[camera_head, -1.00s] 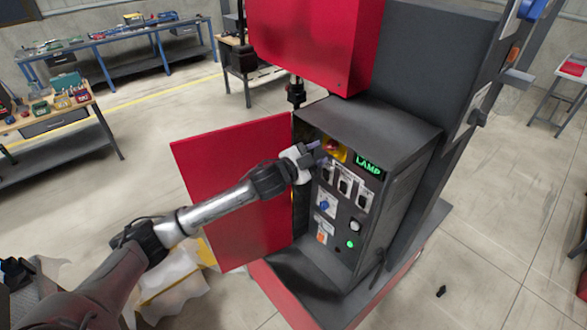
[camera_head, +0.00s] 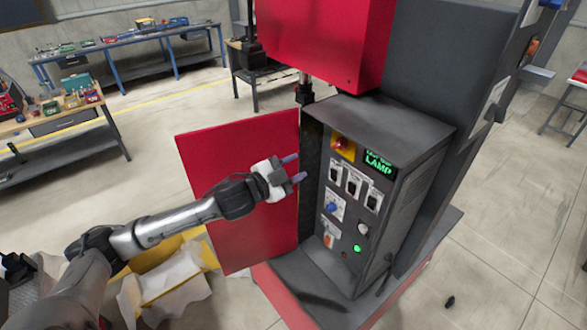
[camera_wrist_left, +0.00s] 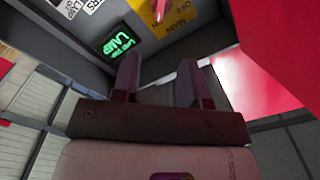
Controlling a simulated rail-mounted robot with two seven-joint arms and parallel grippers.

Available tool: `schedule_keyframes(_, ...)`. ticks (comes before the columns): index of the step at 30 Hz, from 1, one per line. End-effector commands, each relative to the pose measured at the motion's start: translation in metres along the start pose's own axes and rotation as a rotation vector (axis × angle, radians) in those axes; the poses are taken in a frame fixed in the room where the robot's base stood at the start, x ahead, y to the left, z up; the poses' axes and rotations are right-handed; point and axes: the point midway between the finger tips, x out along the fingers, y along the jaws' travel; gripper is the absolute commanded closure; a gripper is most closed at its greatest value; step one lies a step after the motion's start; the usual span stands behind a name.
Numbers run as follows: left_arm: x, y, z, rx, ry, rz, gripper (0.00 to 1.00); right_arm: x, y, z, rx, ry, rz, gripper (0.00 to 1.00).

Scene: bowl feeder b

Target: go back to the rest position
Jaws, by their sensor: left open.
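My left gripper (camera_head: 294,168) is open and empty. It stands in front of the open red door (camera_head: 238,200), to the left of the grey control panel (camera_head: 350,205) and apart from it. In the left wrist view its two fingers (camera_wrist_left: 157,80) are spread with nothing between them. The panel carries a red knob on a yellow plate (camera_head: 342,147), a green lit display (camera_head: 378,162) reading LAMP, several black switches, a blue knob (camera_head: 332,207) and a green lit button (camera_head: 357,248). The display also shows in the left wrist view (camera_wrist_left: 117,43). My right gripper is not in view.
The red machine head (camera_head: 315,40) hangs above the cabinet. A yellow box with crumpled paper (camera_head: 165,275) lies on the floor below my left arm. Workbenches (camera_head: 130,40) stand at the back left. The floor between them and the door is clear.

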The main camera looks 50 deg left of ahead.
Motion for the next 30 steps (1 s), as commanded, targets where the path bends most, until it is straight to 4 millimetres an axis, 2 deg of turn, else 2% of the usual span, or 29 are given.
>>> schedule_keyframes(17,0.000,-0.001,0.003,0.016,-0.017,-0.003,0.60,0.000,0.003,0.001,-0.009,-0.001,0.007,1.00)
schedule_keyframes(24,-0.009,-0.007,0.041,0.081,-0.284,-0.041,0.60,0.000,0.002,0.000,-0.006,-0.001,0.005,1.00)
schedule_keyframes(30,-0.032,-0.002,0.055,0.125,-0.504,-0.056,0.60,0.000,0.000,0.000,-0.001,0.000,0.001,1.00)
